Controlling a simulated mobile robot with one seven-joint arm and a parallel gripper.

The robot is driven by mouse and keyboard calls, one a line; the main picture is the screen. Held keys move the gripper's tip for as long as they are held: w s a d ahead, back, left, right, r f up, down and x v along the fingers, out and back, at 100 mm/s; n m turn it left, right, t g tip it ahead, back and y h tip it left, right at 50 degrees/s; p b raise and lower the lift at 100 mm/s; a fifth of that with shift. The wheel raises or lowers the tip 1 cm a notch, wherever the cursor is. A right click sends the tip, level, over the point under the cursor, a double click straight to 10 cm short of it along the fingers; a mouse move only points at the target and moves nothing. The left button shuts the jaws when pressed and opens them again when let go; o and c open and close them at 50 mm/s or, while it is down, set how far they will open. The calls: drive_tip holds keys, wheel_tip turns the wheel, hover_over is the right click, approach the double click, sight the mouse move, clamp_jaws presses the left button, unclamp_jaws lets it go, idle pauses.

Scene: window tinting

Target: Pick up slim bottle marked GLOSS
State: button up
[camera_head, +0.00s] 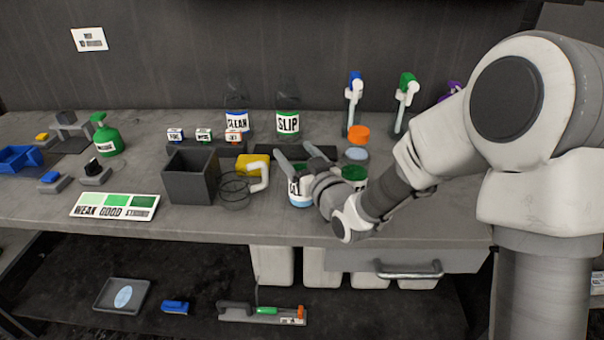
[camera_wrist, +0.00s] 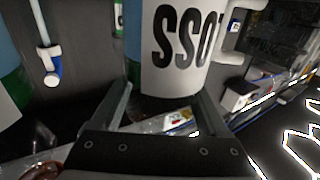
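The bottle marked GLOSS (camera_wrist: 178,45) shows large in the wrist view, with a white label and black letters, of which part reads "SSO". In the head view a white-labelled bottle (camera_head: 298,198) stands on the bench, mostly covered by my gripper; its lettering is only partly readable. My gripper (camera_head: 292,149) is over and in front of it, with its two fingers spread. In the wrist view my gripper (camera_wrist: 163,92) has its fingers apart towards the bottle's left and right sides. Whether either finger touches it cannot be told.
A green-lidded jar (camera_head: 354,173) is close right of my gripper. A yellow-and-white mug-like item (camera_head: 258,176) and a dark square bin (camera_head: 190,178) stand to its left. Bottles marked CLEAN (camera_head: 237,122) and SLIP (camera_head: 288,123) stand behind. The bench front near the sample card (camera_head: 115,206) has free room.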

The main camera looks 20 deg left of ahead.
drive_tip(key=c, duration=0.7)
drive_tip(key=shift+c, duration=0.3)
drive_tip(key=shift+r, duration=0.1)
